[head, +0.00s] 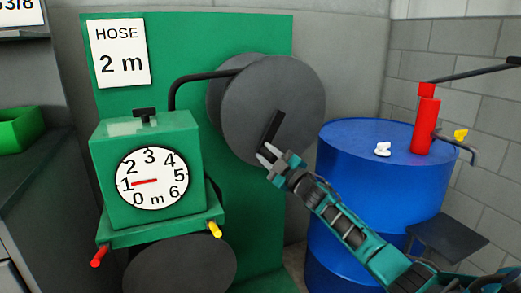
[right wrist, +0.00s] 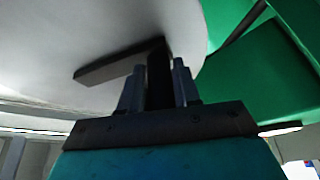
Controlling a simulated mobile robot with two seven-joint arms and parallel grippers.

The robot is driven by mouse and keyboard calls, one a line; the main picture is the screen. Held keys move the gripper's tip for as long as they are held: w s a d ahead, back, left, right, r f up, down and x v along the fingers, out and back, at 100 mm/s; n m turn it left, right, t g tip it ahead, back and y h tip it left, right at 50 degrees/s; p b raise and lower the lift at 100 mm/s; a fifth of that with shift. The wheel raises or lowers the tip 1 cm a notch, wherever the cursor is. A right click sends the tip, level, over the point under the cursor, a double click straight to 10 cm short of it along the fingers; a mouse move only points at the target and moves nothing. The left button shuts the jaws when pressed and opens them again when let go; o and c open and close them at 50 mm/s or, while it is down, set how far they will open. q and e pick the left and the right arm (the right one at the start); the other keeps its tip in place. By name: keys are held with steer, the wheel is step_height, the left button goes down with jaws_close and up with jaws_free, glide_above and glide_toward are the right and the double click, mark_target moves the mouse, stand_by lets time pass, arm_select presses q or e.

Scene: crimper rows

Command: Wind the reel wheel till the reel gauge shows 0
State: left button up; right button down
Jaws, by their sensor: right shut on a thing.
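The reel wheel (head: 290,85) is a large dark grey disc on the green panel, with a second disc behind it. A black crank handle (head: 273,126) sits on its face, low and left of centre. My right gripper (head: 268,155) is shut on the handle; in the right wrist view the dark grip (right wrist: 159,75) stands between the two fingers. The reel gauge (head: 152,178) is a white round dial marked 0 to 6 m on a green box. Its red needle (head: 146,182) points left, at about 1. My left gripper is not in view.
A sign (head: 119,53) reads HOSE 2 m. A blue drum (head: 350,170) with a red pump (head: 426,125) stands right of the reel, close to my right arm. The gauge box (head: 118,212) stands left, with red and yellow taps below. A green bin (head: 18,130) is at far left.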

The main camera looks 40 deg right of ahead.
mark_target(284, 147)
steer(key=d+n+g, duration=0.1)
steer(key=d+n, duration=0.2)
steer(key=s+d+n+g+y+p, duration=0.1)
steer(key=d+n, duration=0.1)
steer(key=n, duration=0.1)
steer(key=s+d+n+g+p, duration=0.1)
steer(key=d+n, duration=0.2)
steer(key=n, duration=0.1)
steer(key=shift+d+f+g, duration=0.3)
steer(key=shift+d+f, duration=0.05)
steer(key=shift+s+d+r+n, duration=0.1)
steer(key=shift+s+d+n, duration=0.05)
steer(key=shift+d+n, duration=0.2)
steer(key=c, duration=0.9)
jaws_free()
